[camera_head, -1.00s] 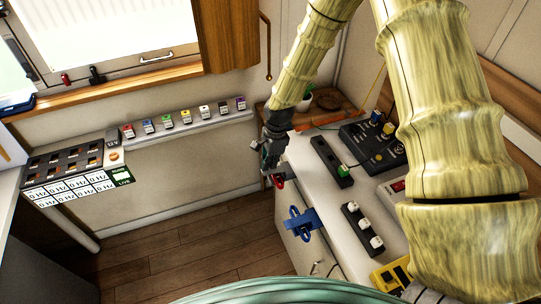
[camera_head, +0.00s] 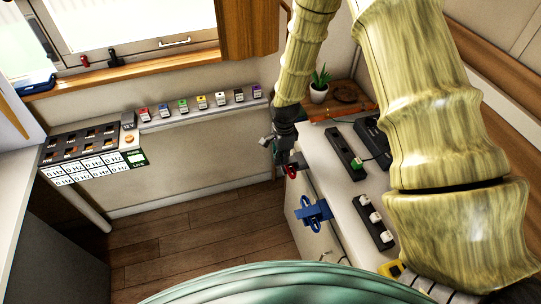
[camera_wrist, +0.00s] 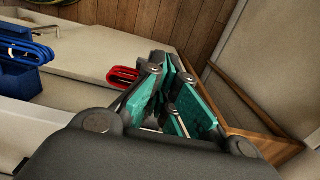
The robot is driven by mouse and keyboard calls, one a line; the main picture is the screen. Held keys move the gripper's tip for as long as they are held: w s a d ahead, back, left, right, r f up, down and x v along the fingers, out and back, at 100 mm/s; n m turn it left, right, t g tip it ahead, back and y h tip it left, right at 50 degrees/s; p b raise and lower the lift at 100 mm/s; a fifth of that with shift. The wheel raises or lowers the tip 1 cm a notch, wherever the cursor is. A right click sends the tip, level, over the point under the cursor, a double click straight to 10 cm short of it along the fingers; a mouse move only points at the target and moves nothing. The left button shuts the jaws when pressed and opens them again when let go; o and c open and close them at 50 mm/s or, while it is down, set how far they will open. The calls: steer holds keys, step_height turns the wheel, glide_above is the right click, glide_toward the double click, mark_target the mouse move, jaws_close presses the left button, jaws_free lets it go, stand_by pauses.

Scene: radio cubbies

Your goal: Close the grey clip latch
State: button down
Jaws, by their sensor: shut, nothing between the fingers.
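My gripper (camera_head: 284,150) points down at the far end of the white bench's front edge, with its teal-padded fingers shut and empty. In the wrist view the fingers (camera_wrist: 178,95) stand close together. A red clip latch (camera_head: 291,172) sits on the bench edge just below the gripper; it also shows left of the fingers in the wrist view (camera_wrist: 123,76). A blue clip latch (camera_head: 313,212) sits nearer along the same edge and at the wrist view's left (camera_wrist: 24,48). I cannot make out a grey clip latch for certain; my gripper hides part of the edge.
The white bench (camera_head: 318,160) carries a black strip with a green switch (camera_head: 346,150) and a strip of white switches (camera_head: 375,222). A potted plant (camera_head: 319,86) stands on a wooden corner shelf. A wall rail (camera_head: 200,113) holds several coloured blocks. The wooden floor is clear.

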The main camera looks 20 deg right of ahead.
steer(key=shift+s+f+h, duration=0.2)
steer(key=shift+f+h, duration=0.1)
steer(key=shift+h, duration=0.1)
stand_by(0.4)
steer(key=shift+r, duration=0.15)
steer(key=shift+w+d+r+p, duration=0.1)
steer(key=shift+w+r+p, duration=0.05)
steer(key=shift+r+p, duration=1.1)
step_height(320, 180, up, 3)
steer(key=shift+r+p, duration=0.15)
steer(key=shift+p, duration=0.75)
steer(key=shift+r+b, duration=0.15)
steer(key=shift+b, duration=0.35)
step_height(320, 180, up, 9)
steer(key=b, duration=0.2)
